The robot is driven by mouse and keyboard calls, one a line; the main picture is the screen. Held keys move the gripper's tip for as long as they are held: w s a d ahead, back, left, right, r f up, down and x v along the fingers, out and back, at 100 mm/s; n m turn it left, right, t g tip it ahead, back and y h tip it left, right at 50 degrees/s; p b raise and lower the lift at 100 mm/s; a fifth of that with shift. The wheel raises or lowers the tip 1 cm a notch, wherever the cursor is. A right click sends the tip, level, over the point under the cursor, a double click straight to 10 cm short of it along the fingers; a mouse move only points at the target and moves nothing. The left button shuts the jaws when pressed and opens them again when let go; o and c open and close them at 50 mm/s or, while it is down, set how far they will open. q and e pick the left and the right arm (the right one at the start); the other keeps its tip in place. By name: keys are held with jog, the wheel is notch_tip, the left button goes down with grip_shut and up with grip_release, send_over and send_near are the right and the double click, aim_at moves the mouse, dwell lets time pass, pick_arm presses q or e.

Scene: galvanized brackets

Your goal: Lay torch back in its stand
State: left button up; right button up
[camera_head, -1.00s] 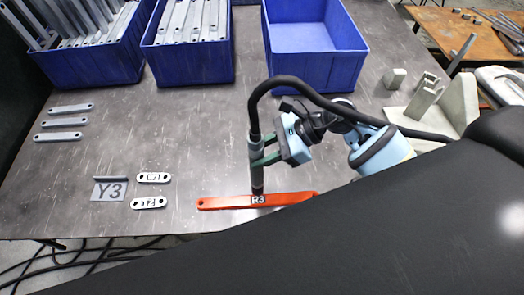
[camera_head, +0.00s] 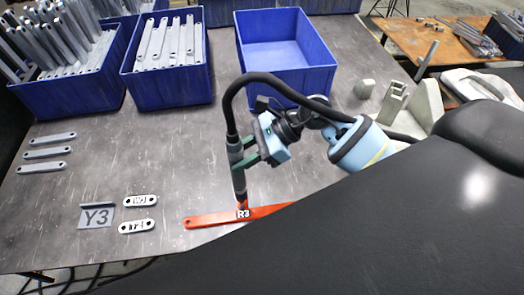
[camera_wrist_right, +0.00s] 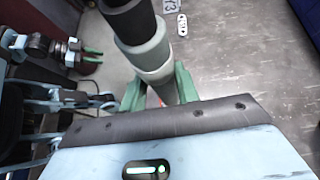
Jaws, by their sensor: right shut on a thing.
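My right gripper (camera_head: 240,160) is shut on the welding torch (camera_head: 233,148), a dark tube with a black hose arching from its top. The torch points down, slightly tilted, its tip close to the R3 label on the orange-red bar (camera_head: 205,220); I cannot tell whether they touch. In the right wrist view the torch body (camera_wrist_right: 150,45) passes between the green fingers. The grey stand (camera_head: 394,103), upright with a notched top, is at the right, well away from the torch. My left gripper (camera_wrist_right: 92,57) shows only small in the right wrist view, its fingers apart.
Blue bins (camera_head: 285,52) line the back; the right one looks empty, the others hold grey brackets. Loose brackets (camera_head: 48,152) and labelled plates (camera_head: 137,227) lie left on the table. A grey block (camera_head: 364,88) sits near the stand. The middle is clear.

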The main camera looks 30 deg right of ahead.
jog(key=d+r+m+t+h, duration=0.2)
jog(key=d+r+m+t, duration=0.2)
jog(key=d+r, duration=0.2)
jog(key=shift+d+m, duration=0.3)
jog(key=shift+d, duration=0.65)
jog(key=shift+d+r, duration=0.1)
jog(key=shift+d, duration=0.05)
